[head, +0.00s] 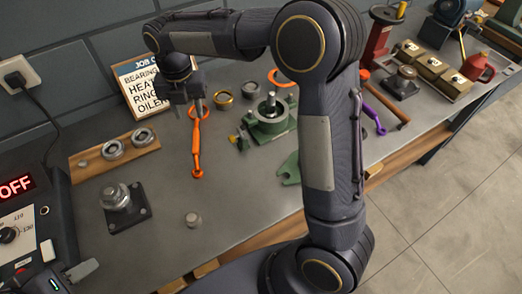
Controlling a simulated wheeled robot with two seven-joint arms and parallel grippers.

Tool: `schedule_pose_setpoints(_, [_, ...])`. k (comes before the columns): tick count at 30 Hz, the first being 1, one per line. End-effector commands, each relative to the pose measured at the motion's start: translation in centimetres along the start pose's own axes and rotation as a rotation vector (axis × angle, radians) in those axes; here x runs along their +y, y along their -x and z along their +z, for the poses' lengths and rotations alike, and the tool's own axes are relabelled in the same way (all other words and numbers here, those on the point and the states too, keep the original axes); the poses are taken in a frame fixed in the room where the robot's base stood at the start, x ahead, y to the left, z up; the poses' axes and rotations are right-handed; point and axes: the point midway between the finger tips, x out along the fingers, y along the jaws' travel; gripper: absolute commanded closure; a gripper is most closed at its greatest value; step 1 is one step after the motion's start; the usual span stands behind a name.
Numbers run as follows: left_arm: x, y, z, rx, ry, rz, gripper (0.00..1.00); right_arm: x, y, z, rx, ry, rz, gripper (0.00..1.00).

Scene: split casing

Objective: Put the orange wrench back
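The orange wrench (196,150) is in the left middle of the head view, its long axis running nearly toward me, with a ring at the near end. My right arm crosses the middle of the view. Its gripper (188,103) is at the wrench's far end, with a grey finger overlapping that end. I cannot tell whether it grips the wrench, or whether the wrench rests on the bench or hangs just above. My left gripper (65,261) is at the lower left edge, fingers apart and empty, partly cut off by the frame.
A job card (140,84) leans at the back. Bearings on a wooden board (88,168), a black-based fixture (126,210) and a green casing (270,122) stand around the wrench. A purple wrench (374,118) lies right of my arm. A heater panel reading OFF (17,188) is at left.

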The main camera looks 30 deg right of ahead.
Motion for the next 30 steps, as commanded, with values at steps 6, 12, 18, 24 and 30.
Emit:
schedule_pose_setpoints(6, [0.0,0.0,0.0,0.000,0.000,0.000,0.64,-8.3,4.4,-2.9,0.035,-0.666,0.156,0.60])
schedule_pose_setpoints(12, [0.0,0.0,0.0,0.000,0.000,0.000,0.64,-16.2,6.0,-9.4,0.179,-1.514,0.332,0.60])
schedule_pose_setpoints(18, [0.0,0.0,0.0,0.000,0.000,0.000,0.64,-20.4,4.4,-16.1,0.413,-2.247,0.463,0.60])
schedule_pose_setpoints(24, [0.0,0.0,0.0,0.000,0.000,0.000,0.64,-21.5,2.5,-19.4,0.600,-2.633,0.514,0.60])
schedule_pose_setpoints(30, [0.0,0.0,0.0,0.000,0.000,0.000,0.64,-21.6,2.0,-20.0,0.641,-2.706,0.517,0.60])
